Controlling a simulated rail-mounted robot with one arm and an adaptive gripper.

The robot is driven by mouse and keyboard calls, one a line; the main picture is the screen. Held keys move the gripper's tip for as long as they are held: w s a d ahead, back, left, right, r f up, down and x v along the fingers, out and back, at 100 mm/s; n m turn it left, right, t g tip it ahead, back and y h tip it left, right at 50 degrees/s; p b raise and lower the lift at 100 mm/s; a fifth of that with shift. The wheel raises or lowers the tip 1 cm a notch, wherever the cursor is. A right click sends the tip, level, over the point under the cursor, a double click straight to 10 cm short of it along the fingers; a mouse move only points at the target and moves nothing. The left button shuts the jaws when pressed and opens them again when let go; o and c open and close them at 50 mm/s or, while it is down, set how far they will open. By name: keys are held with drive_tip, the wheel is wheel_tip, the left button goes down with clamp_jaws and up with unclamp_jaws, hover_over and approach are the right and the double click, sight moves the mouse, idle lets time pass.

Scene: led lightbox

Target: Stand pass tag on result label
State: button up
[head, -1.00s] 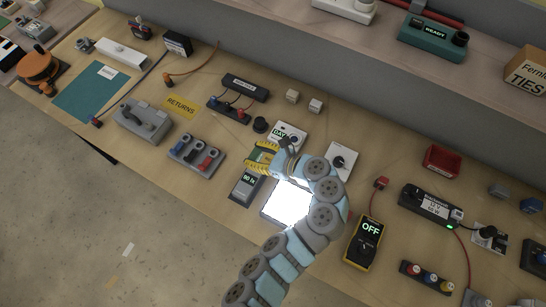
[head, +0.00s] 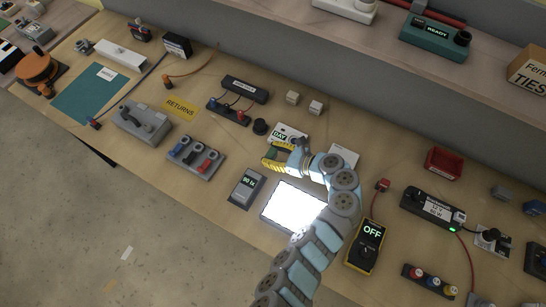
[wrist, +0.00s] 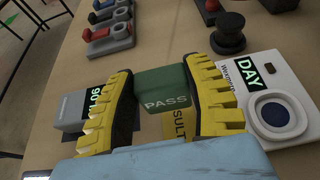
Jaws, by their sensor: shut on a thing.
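The green pass tag (wrist: 166,90), a block lettered PASS, is between the two yellow fingers of my gripper (wrist: 158,100) in the wrist view. My gripper is shut on it. In the head view my gripper (head: 275,159) is left of the white DAY box, above the lightbox's far edge, with the green tag (head: 271,153) partly showing. The result label (wrist: 179,128) is yellow with dark letters, partly hidden behind the tag and the right finger; only "SULT" reads. I cannot tell whether the tag touches the label.
The white DAY box (head: 288,134) with its knob stands close right of the gripper. A grey 90 lx meter (head: 246,188) lies left of the glowing lightbox panel (head: 294,207). A black round knob (head: 260,127) stands behind. A switch block (head: 194,158) is farther left.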

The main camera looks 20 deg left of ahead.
sight(273, 158)
drive_tip(key=shift+w+d+f, duration=0.15)
drive_tip(key=shift+f, duration=1.65)
drive_tip(key=o, duration=1.1)
drive_tip(key=shift+f, duration=0.1)
drive_tip(key=v, duration=1.2)
drive_tip(key=shift+r+b, duration=0.25)
drive_tip(key=shift+b, duration=0.1)
